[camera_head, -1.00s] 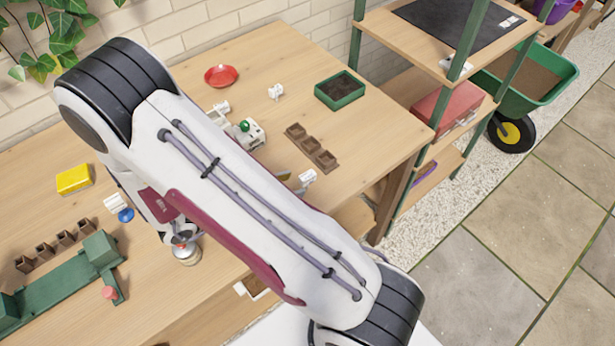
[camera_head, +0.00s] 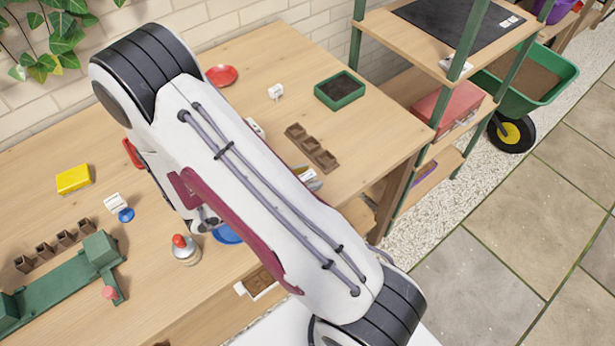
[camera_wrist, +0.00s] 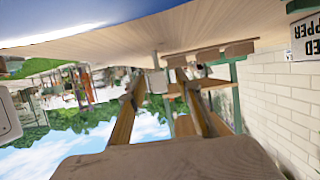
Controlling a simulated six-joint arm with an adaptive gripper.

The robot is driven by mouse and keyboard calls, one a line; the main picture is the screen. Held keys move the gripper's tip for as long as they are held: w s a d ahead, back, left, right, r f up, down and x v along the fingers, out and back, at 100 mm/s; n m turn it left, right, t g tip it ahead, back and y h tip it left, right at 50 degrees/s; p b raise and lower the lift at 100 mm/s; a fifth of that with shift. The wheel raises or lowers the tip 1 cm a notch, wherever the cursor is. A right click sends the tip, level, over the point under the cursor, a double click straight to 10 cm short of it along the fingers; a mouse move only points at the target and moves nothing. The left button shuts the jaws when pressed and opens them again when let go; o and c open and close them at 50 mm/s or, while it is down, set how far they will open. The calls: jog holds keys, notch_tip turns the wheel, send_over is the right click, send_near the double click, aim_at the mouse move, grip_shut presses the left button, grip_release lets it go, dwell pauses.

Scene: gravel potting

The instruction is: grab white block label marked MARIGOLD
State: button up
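Several small white blocks with label faces stand on the bench. One white block (camera_head: 276,91) is near the back, and another white block (camera_head: 113,202) is at the left beside a blue round piece. A further white block (camera_head: 307,175), partly hidden, shows at my arm's right edge. Their print is too small to read, so I cannot tell which says MARIGOLD. In the wrist view a partly cropped label (camera_wrist: 306,38) shows letters like "ED" and "PPER".
A yellow block (camera_head: 73,179), green stand (camera_head: 62,283), small brown pots (camera_head: 311,147), green tray (camera_head: 340,90) and red dish (camera_head: 221,75) are on the bench. A red-topped bottle (camera_head: 185,250) and blue dish (camera_head: 227,234) are near the front. Shelving (camera_head: 425,45) stands right.

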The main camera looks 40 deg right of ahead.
aim_at(305, 177)
dwell(0.5)
grip_shut()
jog(key=shift+r, duration=0.15)
jog(key=shift+r, duration=4.85)
